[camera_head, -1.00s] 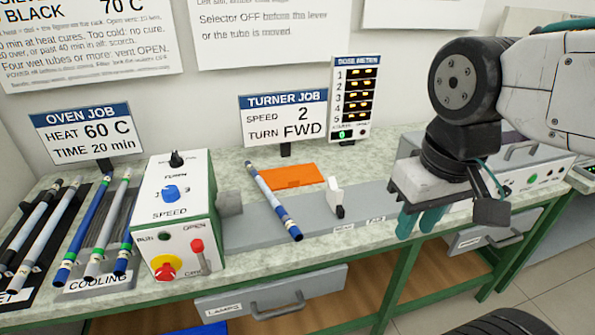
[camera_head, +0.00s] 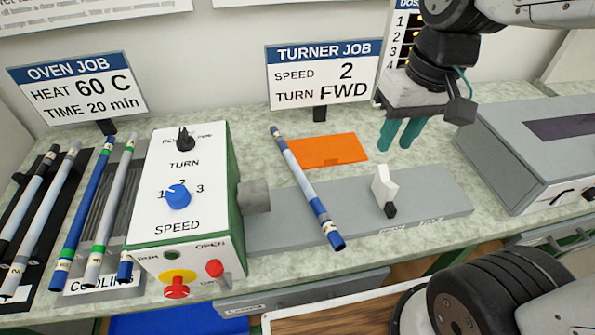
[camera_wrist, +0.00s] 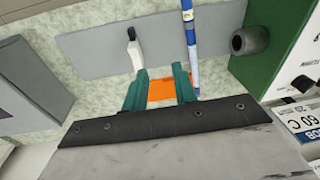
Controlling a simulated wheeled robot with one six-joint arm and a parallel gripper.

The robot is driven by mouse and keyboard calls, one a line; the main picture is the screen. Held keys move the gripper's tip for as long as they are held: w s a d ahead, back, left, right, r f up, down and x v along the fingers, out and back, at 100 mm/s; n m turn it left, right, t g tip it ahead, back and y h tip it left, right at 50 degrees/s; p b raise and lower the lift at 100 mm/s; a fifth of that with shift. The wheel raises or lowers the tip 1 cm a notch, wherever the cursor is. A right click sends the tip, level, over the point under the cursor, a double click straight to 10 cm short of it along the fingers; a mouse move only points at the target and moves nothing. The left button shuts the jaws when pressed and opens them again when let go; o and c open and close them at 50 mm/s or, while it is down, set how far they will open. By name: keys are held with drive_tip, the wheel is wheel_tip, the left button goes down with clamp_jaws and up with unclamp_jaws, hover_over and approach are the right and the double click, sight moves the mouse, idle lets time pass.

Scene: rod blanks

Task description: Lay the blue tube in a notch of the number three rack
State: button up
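A tube banded in blue and pale grey (camera_head: 306,187) lies slantwise over the grey turner bed (camera_head: 440,200), its near end by the bed's front edge. It also shows in the wrist view (camera_wrist: 190,40). A mostly blue tube with a green band (camera_head: 88,200) lies among other tubes on the cooling rack (camera_head: 102,283) at the left. My gripper (camera_head: 400,135) is open and empty, fingers pointing down, above the back of the bench, right of the banded tube. In the wrist view my gripper (camera_wrist: 159,88) has a clear gap between its fingers. I see no rack marked three.
The turner box (camera_head: 180,205) with knobs and buttons stands left of the banded tube. A white stop (camera_head: 383,188) stands on the bed to its right. An orange mat (camera_head: 328,151) lies behind. A grey box (camera_head: 545,150) stands at the right.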

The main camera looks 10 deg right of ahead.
drive_tip(key=w+a+f+y, duration=0.1)
drive_tip(key=w+a+f, duration=0.3)
drive_tip(key=w, duration=0.2)
drive_tip(key=g, duration=0.1)
hover_over(301, 173)
drive_tip(key=d, duration=0.2)
wheel_tip(301, 173, down, 12)
drive_tip(key=shift+n+y, duration=0.4)
drive_tip(key=x, duration=0.7)
drive_tip(key=shift+w+a+f, duration=0.1)
drive_tip(key=shift+f, duration=0.1)
drive_tip(key=shift+a+f, duration=0.1)
drive_tip(key=shift+f, duration=0.3)
clamp_jaws()
